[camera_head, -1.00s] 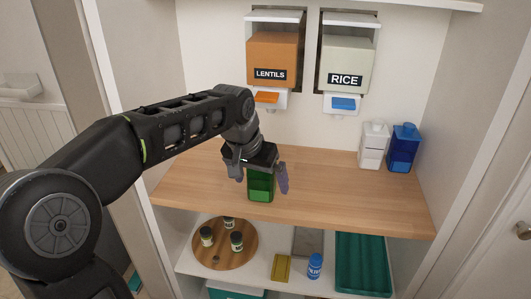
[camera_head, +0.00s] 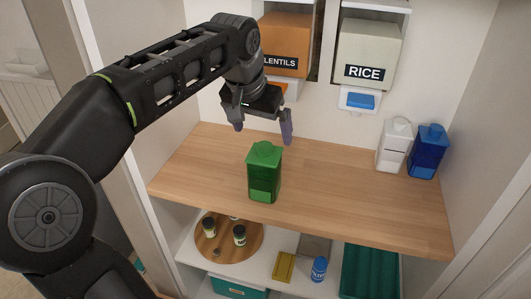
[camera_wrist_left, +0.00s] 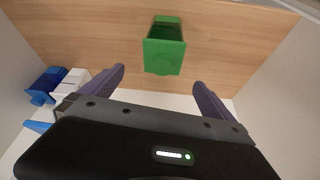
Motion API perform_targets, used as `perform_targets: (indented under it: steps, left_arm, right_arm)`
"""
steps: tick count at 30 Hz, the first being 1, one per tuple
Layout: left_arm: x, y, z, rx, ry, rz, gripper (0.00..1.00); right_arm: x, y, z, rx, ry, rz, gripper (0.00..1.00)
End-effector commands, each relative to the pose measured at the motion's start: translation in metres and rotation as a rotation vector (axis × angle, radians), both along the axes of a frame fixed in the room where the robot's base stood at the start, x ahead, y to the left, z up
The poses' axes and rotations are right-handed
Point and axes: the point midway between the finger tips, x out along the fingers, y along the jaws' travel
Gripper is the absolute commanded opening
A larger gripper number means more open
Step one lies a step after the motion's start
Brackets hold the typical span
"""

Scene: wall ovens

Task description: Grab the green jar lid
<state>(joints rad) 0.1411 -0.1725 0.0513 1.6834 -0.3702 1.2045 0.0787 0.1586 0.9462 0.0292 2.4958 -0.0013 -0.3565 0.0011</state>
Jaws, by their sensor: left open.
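The green jar (camera_head: 264,176) stands upright on the wooden shelf in the head view, near its front edge. Its green lid (camera_head: 264,152) sits on top. The jar also shows in the left wrist view (camera_wrist_left: 163,54), beyond the fingers. My left gripper (camera_head: 262,132) is open and empty. It is above and behind the jar, apart from it, with fingers pointing down. In the left wrist view its two fingers (camera_wrist_left: 160,85) are spread wide with nothing between them. My right gripper is in neither view.
White (camera_head: 393,146) and blue (camera_head: 428,152) jars stand at the shelf's right. Lentils (camera_head: 284,46) and rice (camera_head: 367,52) dispensers hang behind. Below are a round wooden board (camera_head: 245,244) with small jars, a blue bottle (camera_head: 319,269) and a green tray (camera_head: 368,272).

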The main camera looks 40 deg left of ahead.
Motion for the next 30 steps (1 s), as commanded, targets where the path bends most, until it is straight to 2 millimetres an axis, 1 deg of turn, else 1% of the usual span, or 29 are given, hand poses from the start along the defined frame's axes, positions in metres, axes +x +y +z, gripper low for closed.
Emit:
perform_targets:
  steps: [1, 4, 13, 16, 20, 24, 27, 30]
  left_arm:
    - [0.002, 0.001, -0.006, -0.001, 0.003, 0.0, 1.0]
    - [0.005, 0.001, -0.015, 0.0, 0.002, 0.0, 1.0]
    - [0.006, 0.001, -0.017, 0.0, 0.0, 0.0, 1.0]
    - [0.007, 0.002, -0.021, -0.001, 0.003, 0.0, 1.0]
    - [0.012, 0.005, -0.036, -0.001, 0.004, 0.001, 1.0]
    - [0.019, 0.007, -0.056, -0.001, 0.004, 0.0, 1.0]
    - [0.022, 0.008, -0.064, -0.001, 0.001, 0.001, 1.0]
    - [0.023, 0.008, -0.066, 0.0, 0.0, 0.0, 1.0]
  right_arm:
    - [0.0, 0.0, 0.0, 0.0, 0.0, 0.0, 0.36]
    - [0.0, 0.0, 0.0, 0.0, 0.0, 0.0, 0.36]
    - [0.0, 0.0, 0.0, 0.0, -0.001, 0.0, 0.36]
    - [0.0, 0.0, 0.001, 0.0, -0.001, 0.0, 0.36]
    - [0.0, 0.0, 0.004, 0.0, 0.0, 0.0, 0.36]
    - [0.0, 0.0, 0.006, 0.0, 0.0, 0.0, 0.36]
    - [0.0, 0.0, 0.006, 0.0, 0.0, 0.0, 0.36]
    - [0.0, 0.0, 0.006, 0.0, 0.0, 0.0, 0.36]
